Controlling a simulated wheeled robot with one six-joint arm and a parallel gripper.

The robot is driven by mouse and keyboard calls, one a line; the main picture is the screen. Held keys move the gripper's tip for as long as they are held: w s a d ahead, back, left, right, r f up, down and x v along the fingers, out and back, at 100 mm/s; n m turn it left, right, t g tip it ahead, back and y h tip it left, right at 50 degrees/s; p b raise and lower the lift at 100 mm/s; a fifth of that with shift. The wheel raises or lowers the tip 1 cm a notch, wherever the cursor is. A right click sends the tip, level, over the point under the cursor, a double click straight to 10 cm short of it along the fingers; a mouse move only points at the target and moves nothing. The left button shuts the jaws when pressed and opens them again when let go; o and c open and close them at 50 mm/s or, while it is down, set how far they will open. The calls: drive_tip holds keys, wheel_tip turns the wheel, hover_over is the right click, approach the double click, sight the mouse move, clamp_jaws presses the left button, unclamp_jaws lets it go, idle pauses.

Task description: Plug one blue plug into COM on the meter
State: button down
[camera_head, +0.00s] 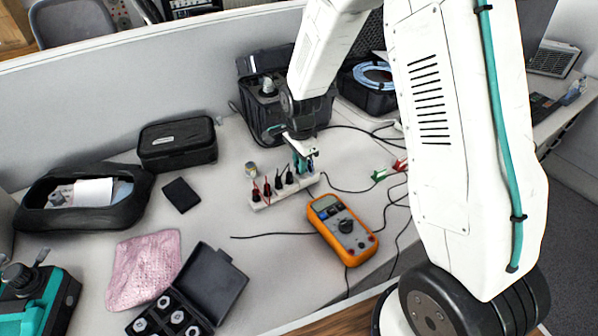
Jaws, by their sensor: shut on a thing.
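An orange multimeter (322,208) lies face up on the table, right of centre and in front of the rack. Its sockets are too small to read, so I cannot pick out COM. A white plug rack (262,206) behind it holds red and black plugs upright. My gripper (304,163) points down over the right end of the rack, behind the meter. It is shut on a blue plug (311,166), mostly hidden by the fingers. I cannot tell whether the plug still sits in the rack.
Dark leads (348,190) run around the meter and rack. Green (379,175) and red (400,165) clips lie to the right. A pink cloth (143,268) and open black case (212,285) lie front left.

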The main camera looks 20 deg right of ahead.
drive_tip(key=shift+r, duration=0.2)
idle(0.3)
drive_tip(key=shift+r, duration=1.7)
